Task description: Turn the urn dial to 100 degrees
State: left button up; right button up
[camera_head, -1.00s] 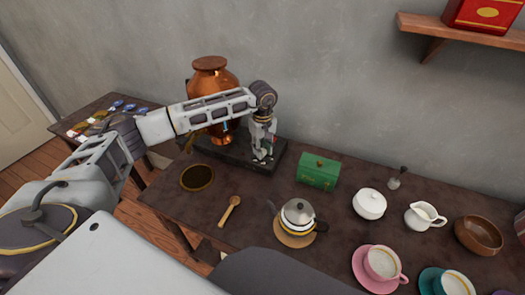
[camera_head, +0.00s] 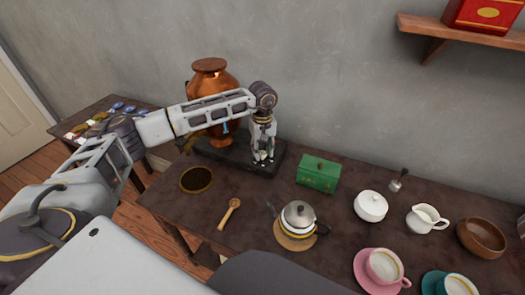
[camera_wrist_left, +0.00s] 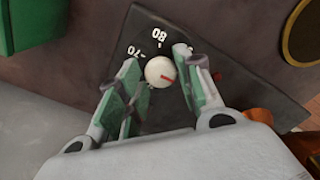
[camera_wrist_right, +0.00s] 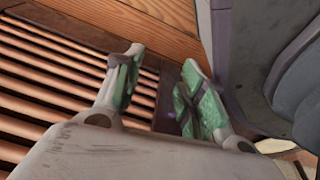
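The copper urn (camera_head: 213,95) stands on a dark base (camera_head: 240,158) at the back left of the table. Its white round dial (camera_wrist_left: 160,72) shows in the left wrist view. A red mark on the dial points right, toward one finger. The numbers 70 and 80 are readable at the left and top; the marking at the right is mostly hidden by that finger. My left gripper (camera_head: 263,156) is over the base, its fingers (camera_wrist_left: 158,76) on both sides of the dial with small gaps. My right gripper (camera_wrist_right: 163,70) is open and empty, away from the dial.
A green box (camera_head: 319,174), a teapot (camera_head: 298,214) and a wooden spoon (camera_head: 230,212) are near the base. A white lidded pot (camera_head: 371,206), creamer (camera_head: 424,217) and brown bowl (camera_head: 481,237) stand farther right. A wooden slatted surface (camera_wrist_right: 60,85) shows near my right gripper.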

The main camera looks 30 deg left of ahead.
pick_arm(q)
jog(key=shift+o, duration=1.1)
jog(key=shift+s+f, duration=0.1)
jog(key=shift+r, duration=0.3)
notch_tip(320, 180, up, 11)
jog(key=shift+r, duration=0.2)
pick_arm(e)
jog(key=shift+d, duration=0.25)
pick_arm(q)
jog(key=shift+r, duration=0.2)
pick_arm(e)
jog(key=shift+s, duration=0.1)
pick_arm(q)
notch_tip(320, 180, up, 5)
jog(key=p, duration=0.6)
send_over(263, 153)
notch_tip(263, 153, up, 16)
jog(key=p, duration=1.5)
pick_arm(e)
jog(key=s+d+r+g, duration=0.1)
jog(key=s+r, duration=1)
jog(key=s, duration=0.5)
jog(key=shift+s+d+r, duration=0.2)
jog(key=shift+r, duration=0.1)
